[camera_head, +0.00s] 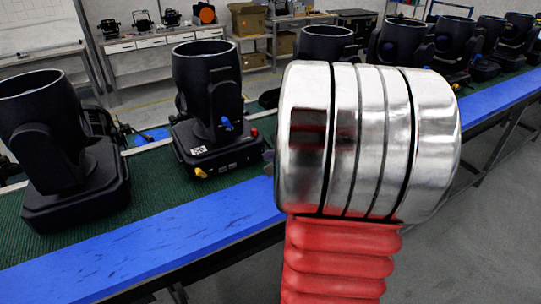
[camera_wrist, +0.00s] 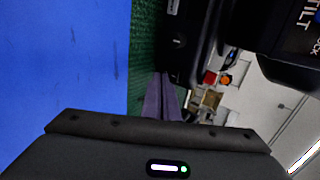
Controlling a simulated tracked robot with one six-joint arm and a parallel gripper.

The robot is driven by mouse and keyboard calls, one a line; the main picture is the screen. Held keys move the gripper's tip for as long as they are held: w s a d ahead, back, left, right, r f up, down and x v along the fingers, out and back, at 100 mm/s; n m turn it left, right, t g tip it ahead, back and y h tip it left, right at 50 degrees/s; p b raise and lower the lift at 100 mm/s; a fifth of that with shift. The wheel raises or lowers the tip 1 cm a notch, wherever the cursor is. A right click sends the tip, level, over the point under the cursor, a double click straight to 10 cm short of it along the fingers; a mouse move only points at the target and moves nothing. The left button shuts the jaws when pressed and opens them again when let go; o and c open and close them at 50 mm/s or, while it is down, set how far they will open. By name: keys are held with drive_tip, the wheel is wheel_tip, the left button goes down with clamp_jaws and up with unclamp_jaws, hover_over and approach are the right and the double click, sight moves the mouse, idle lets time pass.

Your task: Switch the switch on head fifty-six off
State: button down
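A black moving head (camera_head: 208,95) stands on the green-topped table, left of my arm. Its base (camera_head: 215,150) carries a white label too small to read, a yellow part, a red part and small fittings on the front. I cannot tell which fitting is the switch or its position. In the wrist view, a black base (camera_wrist: 178,45) with small white marks lies just beyond my fingertips, and part of a black body with "TILT" lettering (camera_wrist: 290,35) shows. My gripper (camera_wrist: 161,82) has its two grey fingers together, nothing visible between them, beside the base; contact is unclear.
Another black head (camera_head: 65,150) stands to the left, and several more (camera_head: 400,42) stand to the right. The blue table edge (camera_head: 150,240) runs along the front. Benches and shelves (camera_head: 160,38) stand behind. My arm hides the table's middle.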

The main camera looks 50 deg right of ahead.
drive_tip(key=shift+w+f, duration=0.1)
drive_tip(key=shift+f, duration=0.2)
drive_tip(key=shift+w+r, duration=0.15)
drive_tip(key=shift+r, duration=0.4)
drive_tip(key=shift+w+r, duration=0.15)
drive_tip(key=shift+r, duration=0.35)
drive_tip(key=shift+s, duration=0.1)
drive_tip(key=shift+s+a+f, duration=0.25)
drive_tip(key=shift+s, duration=0.25)
drive_tip(key=s, duration=0.2)
drive_tip(key=s+a+f, duration=0.1)
drive_tip(key=shift+s, duration=0.35)
drive_tip(key=s+a+r, duration=0.1)
drive_tip(key=s, duration=0.1)
drive_tip(key=s+r, duration=0.1)
drive_tip(key=s, duration=0.2)
drive_tip(key=s+a+r, duration=0.1)
drive_tip(key=s, duration=0.2)
drive_tip(key=shift+s+a, duration=0.25)
drive_tip(key=shift+a, duration=0.05)
